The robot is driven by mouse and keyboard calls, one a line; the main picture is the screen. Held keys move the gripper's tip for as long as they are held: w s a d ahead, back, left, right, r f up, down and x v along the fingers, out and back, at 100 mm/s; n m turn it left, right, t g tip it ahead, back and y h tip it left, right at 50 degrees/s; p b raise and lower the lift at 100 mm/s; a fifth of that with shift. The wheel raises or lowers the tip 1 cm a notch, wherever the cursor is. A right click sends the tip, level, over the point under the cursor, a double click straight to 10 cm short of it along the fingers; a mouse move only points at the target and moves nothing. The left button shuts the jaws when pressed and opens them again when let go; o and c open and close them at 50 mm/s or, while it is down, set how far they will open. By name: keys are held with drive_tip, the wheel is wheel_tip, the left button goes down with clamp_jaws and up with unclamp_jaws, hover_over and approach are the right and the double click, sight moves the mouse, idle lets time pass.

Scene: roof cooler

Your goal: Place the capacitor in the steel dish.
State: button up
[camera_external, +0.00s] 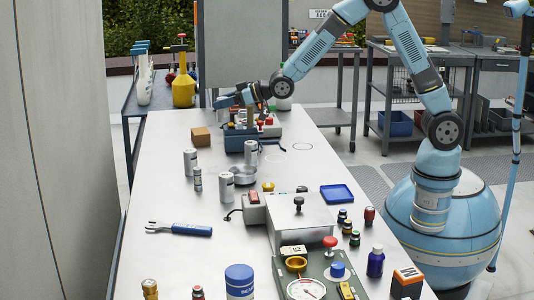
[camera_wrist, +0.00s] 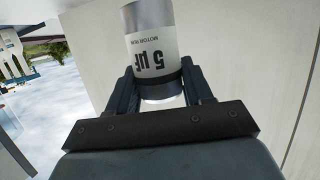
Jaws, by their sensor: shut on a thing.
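The capacitor (camera_wrist: 150,40) is a silver can with a dark band, marked "5 µF MOTOR RUN". In the wrist view my gripper (camera_wrist: 163,84) is shut on it, one finger on each side, and its lettering appears upside down. In the external view my gripper (camera_external: 226,102) is over the far end of the bench; the can in it cannot be made out there. The steel dish (camera_external: 243,174) is a shallow round metal dish mid-bench, nearer the camera than my gripper. A silver can (camera_external: 227,187) stands just in front of it and partly hides it.
Other silver cans (camera_external: 190,162) stand left of the dish, and another can (camera_external: 251,153) stands just behind it. A blue-grey box (camera_external: 240,140) with parts lies near my gripper. A cardboard box (camera_external: 200,137) is to the left.

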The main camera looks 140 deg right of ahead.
drive_tip(key=a+n+t+y, duration=0.4)
drive_tip(key=a+n, duration=0.1)
drive_tip(key=a, duration=2)
drive_tip(key=shift+w+d+f, duration=1.25)
drive_tip(key=shift+w+f, duration=0.7)
drive_tip(key=shift+f, duration=0.05)
drive_tip(key=shift+w+d+f, duration=1.2)
drive_tip(key=shift+w+f, duration=0.75)
drive_tip(key=shift+w, duration=0.05)
drive_tip(key=shift+w+d+f, duration=1.25)
drive_tip(key=shift+w+f, duration=0.7)
drive_tip(key=shift+f, duration=0.05)
drive_tip(key=shift+f, duration=0.1)
drive_tip(key=o, duration=1.1)
